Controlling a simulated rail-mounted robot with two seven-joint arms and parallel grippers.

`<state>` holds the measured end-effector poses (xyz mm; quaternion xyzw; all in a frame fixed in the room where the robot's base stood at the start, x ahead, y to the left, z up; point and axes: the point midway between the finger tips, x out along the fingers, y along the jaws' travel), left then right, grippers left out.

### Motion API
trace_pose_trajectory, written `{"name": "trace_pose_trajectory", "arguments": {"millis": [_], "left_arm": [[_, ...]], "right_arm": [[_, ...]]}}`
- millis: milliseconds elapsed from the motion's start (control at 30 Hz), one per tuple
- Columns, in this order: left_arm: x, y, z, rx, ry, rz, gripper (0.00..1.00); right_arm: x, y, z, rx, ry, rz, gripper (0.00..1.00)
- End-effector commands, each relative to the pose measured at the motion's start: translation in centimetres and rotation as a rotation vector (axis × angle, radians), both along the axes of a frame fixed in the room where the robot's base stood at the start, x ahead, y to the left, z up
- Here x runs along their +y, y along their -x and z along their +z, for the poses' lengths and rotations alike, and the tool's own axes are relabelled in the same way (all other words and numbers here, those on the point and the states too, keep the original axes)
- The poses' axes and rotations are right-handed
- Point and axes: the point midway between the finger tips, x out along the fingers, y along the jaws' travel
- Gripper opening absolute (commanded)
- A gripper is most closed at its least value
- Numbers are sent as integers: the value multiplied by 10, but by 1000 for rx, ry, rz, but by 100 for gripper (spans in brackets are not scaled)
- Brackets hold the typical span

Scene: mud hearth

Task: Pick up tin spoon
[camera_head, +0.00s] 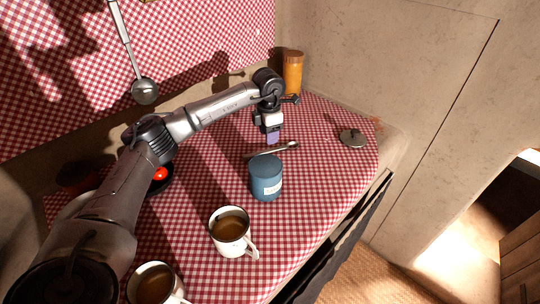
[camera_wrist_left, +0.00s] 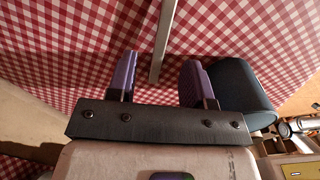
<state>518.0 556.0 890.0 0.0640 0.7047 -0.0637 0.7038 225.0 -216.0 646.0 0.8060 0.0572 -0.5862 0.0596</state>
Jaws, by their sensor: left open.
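The tin spoon (camera_head: 284,149) lies on the red checked cloth behind the blue canister, its bowl end towards the right. In the left wrist view the thin grey handle (camera_wrist_left: 163,40) runs down from the top edge, its near end showing between my two purple fingers. My left gripper (camera_head: 272,138) points down over the spoon, near the middle of its length. It is open, with one finger on each side of the handle (camera_wrist_left: 158,80). I cannot tell the exact height of the fingertips above the cloth. My right gripper is not in view.
The blue canister (camera_head: 266,182) stands close in front of the spoon, and beside the right finger in the wrist view (camera_wrist_left: 240,85). Two mugs (camera_head: 230,235) stand nearer. An orange jar (camera_head: 293,75) and a round metal lid (camera_head: 352,138) are further back. A ladle (camera_head: 144,90) hangs on the wall.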

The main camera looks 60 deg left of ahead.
Motion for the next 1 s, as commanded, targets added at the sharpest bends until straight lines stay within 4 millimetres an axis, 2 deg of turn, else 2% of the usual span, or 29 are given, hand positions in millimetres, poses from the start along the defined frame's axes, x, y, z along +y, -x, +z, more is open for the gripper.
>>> {"name": "trace_pose_trajectory", "arguments": {"millis": [67,367,700,1000], "left_arm": [[0,0,-8,1,0,0,47],[-1,-1,-20,0,0,0,47],[-4,-2,-61,0,0,0,47],[-4,-2,-64,-1,0,0,47]], "right_arm": [[0,0,-4,0,0,1,46],[-3,0,-11,1,10,6,46],[-3,0,-37,2,10,7,46],[-1,0,-37,1,4,3,46]]}}
